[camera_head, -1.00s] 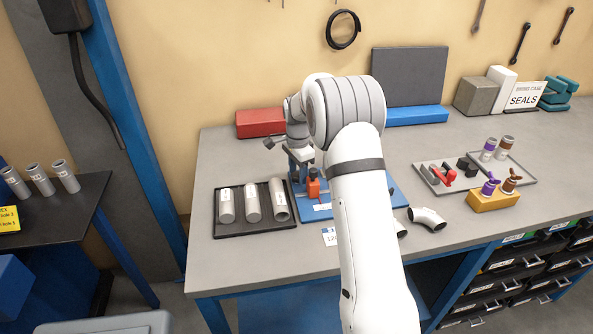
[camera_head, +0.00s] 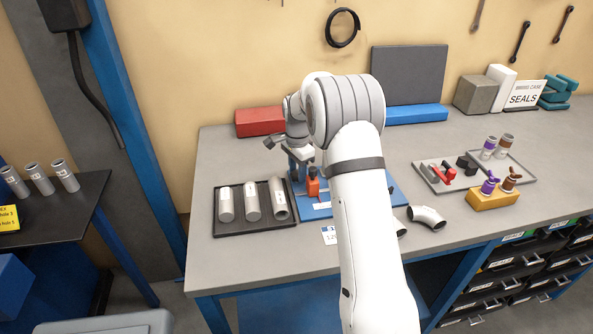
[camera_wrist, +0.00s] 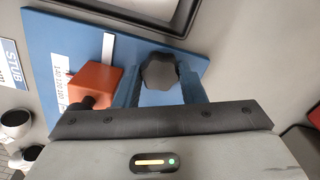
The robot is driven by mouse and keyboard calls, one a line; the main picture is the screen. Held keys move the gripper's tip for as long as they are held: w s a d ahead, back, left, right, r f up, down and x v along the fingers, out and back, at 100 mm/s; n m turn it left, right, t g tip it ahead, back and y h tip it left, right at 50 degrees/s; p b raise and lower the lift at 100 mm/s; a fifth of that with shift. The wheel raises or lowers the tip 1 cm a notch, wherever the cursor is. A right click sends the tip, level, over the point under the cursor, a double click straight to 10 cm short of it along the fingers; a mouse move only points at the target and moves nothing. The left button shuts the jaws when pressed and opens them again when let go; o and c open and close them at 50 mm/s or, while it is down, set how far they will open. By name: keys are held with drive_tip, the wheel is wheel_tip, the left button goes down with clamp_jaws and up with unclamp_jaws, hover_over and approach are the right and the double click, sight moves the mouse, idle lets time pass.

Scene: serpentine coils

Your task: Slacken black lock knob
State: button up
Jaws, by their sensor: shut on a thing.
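In the wrist view a dark lobed lock knob (camera_wrist: 158,72) sits between the two blue fingers of my gripper (camera_wrist: 160,88). The gripper is shut on the knob. An orange block (camera_wrist: 93,82) stands beside the knob on the blue base plate (camera_wrist: 52,28). In the head view the orange block (camera_head: 313,187) shows on the blue plate (camera_head: 395,192), just below my gripper (camera_head: 299,168). My arm hides the plate's middle there, and I cannot make out the knob in that view.
A black tray (camera_head: 237,229) with three grey tubes lies left of the plate. A pipe elbow (camera_head: 427,218) lies to the right. A yellow block (camera_head: 493,200) and a grey tray (camera_head: 520,167) with small parts stand farther right. A red box (camera_head: 260,122) is behind.

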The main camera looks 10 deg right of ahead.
drive_tip(key=n+b, duration=0.1)
drive_tip(key=n, duration=0.4)
drive_tip(key=shift+n, duration=0.3)
drive_tip(key=n, duration=0.5)
drive_tip(key=shift+b, duration=0.3)
drive_tip(key=n, duration=0.6)
drive_tip(key=shift+s+f, duration=0.1)
drive_tip(key=shift+f+n+b, duration=0.1)
drive_tip(key=shift+n+b, duration=0.25)
drive_tip(key=shift+n, duration=1.85)
drive_tip(key=shift+s, duration=0.1)
drive_tip(key=o, duration=0.7)
drive_tip(key=shift+r, duration=0.2)
